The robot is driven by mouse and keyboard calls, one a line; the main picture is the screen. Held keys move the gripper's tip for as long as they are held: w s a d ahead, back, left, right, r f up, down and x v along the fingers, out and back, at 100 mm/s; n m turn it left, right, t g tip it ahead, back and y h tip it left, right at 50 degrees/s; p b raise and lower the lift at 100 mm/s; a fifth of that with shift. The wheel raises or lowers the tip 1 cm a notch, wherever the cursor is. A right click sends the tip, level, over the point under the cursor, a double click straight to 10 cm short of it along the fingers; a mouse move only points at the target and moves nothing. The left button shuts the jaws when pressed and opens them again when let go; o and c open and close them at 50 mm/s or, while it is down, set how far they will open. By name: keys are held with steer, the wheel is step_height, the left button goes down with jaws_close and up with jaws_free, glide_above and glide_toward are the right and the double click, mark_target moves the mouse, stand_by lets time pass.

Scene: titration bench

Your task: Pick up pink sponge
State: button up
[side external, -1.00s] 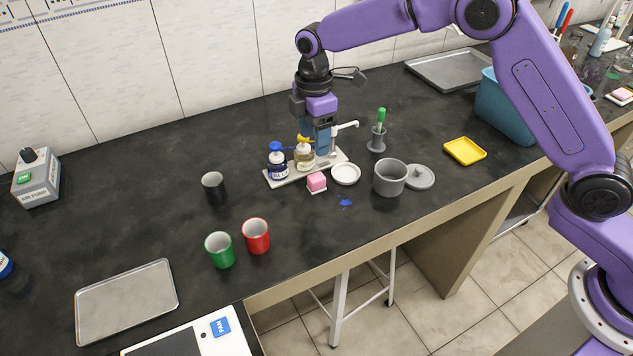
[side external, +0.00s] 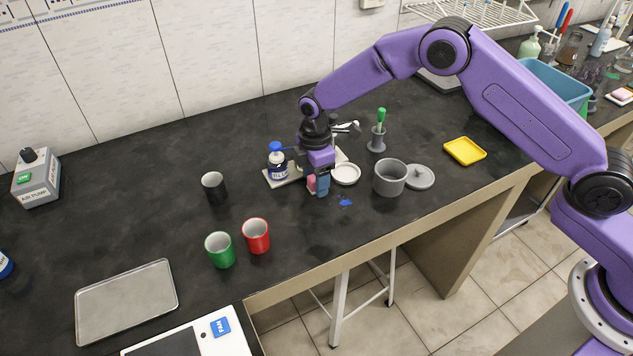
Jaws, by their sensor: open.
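A blue-capped bottle (side external: 277,163) stands on the white tray (side external: 271,181) just left of my gripper. A white dish (side external: 346,174) and a grey pot (side external: 389,178) stand close on the right. Black (side external: 214,188), red (side external: 257,237) and green (side external: 220,250) cups stand left and front.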

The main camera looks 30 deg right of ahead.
steer(key=shift+f, duration=0.15)
steer(key=c, duration=1.1)
